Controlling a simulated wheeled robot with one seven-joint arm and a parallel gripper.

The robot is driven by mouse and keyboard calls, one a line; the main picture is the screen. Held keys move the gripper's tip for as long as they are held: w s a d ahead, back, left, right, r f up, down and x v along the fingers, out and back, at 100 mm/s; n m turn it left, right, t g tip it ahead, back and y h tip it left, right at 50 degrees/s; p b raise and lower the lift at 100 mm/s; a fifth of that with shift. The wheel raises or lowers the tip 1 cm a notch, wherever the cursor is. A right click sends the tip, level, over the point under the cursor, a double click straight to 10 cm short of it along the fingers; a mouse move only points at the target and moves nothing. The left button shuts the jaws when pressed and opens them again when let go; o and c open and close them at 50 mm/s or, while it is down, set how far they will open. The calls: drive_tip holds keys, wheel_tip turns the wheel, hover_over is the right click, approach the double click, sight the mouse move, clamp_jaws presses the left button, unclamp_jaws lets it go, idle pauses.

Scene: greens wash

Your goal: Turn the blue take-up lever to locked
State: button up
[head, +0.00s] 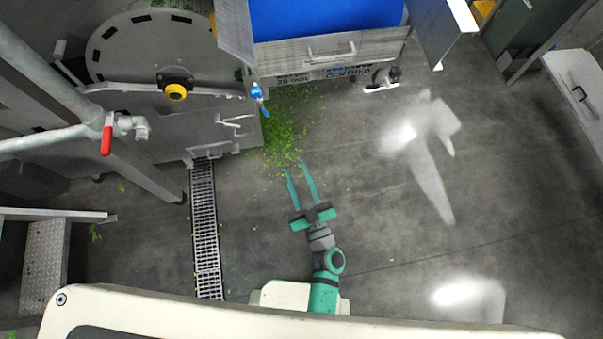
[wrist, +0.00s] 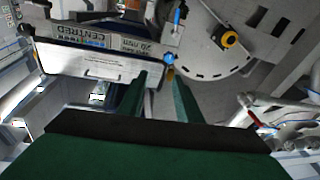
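The blue take-up lever (head: 258,95) is small and sits at the right edge of the grey machine, beside the blue-topped bin. It also shows in the wrist view (wrist: 169,59), just beyond and between my fingertips. My gripper (head: 300,170) is open and empty, with its two long green fingers pointing toward the machine. In the head view the fingers are over the floor, short of the lever and apart from it. In the wrist view the two fingers (wrist: 160,80) stand apart with nothing between them. The lever's locked marking cannot be read.
A red-handled valve (head: 107,138) on a pipe and a yellow knob (head: 176,91) are to the left. A bin with a blue interior (head: 320,18) stands right of the lever. Green scraps (head: 285,130) litter the floor by a drain grate (head: 205,225). Floor to the right is clear.

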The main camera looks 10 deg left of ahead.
drive_tip(key=shift+s+d+r+m+t+h, duration=0.1)
drive_tip(key=shift+s+d+r+m+h, duration=0.2)
drive_tip(key=shift+s, duration=0.3)
drive_tip(key=shift+s+d+r+m+t+h, duration=0.15)
drive_tip(key=shift+s+r+h, duration=0.15)
drive_tip(key=shift+s, duration=0.3)
drive_tip(key=shift+s+d+r+m+t+h, duration=0.15)
drive_tip(key=shift+s+d+r+h, duration=0.1)
drive_tip(key=shift+s+h, duration=0.25)
drive_tip(key=shift+s, duration=0.1)
drive_tip(key=shift+c, duration=0.6)
